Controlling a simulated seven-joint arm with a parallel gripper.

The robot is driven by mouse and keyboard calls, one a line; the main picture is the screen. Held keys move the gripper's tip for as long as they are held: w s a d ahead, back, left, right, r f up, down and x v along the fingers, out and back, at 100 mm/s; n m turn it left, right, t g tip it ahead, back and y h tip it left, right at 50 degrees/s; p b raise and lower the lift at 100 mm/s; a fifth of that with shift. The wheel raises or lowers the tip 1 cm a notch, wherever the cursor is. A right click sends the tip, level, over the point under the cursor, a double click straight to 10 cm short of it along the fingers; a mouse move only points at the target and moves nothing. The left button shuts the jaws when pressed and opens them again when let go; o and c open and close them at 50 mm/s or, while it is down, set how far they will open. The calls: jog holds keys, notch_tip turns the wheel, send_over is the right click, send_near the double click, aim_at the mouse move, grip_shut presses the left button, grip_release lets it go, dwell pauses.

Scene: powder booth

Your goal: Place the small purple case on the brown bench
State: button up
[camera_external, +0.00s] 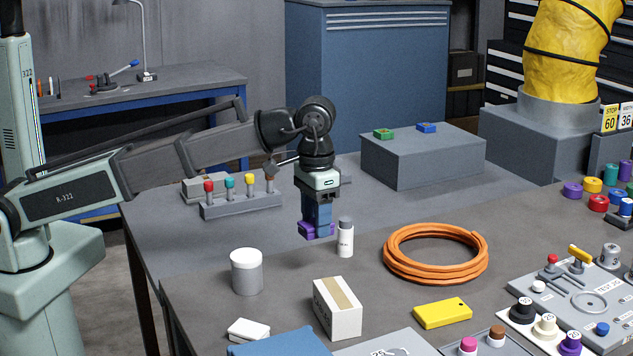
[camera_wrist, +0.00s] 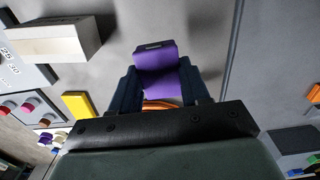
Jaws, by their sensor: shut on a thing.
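The small purple case (camera_external: 308,230) is held between the dark blue fingers of my gripper (camera_external: 317,213), above the bench in the external view. My gripper is shut on it and points down. In the wrist view the purple case (camera_wrist: 156,72) sits between the two fingers of my gripper (camera_wrist: 163,88), its far end sticking out past them. The brownish-grey bench (camera_external: 200,275) spreads below and around. The gap between case and bench top is hard to judge.
A white bottle (camera_external: 345,240) stands close to the right of the case. A grey-white canister (camera_external: 246,272), a white box (camera_external: 337,308), an orange hose coil (camera_external: 435,252) and a yellow case (camera_external: 443,313) lie around. A block with coloured knobs (camera_external: 240,204) stands behind left.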

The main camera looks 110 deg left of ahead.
notch_tip(320, 180, up, 6)
jog(key=shift+a+f, duration=0.15)
jog(key=shift+f, duration=0.1)
jog(key=s+a+n, duration=0.2)
jog(key=a+n, duration=0.3)
jog(key=a, duration=1.5)
jog(key=n, duration=1.3)
send_over(287, 172)
jog(key=shift+f, duration=10.1)
jog(key=shift+f, duration=0.1)
jog(key=o, duration=1.1)
jog(key=shift+c, duration=0.2)
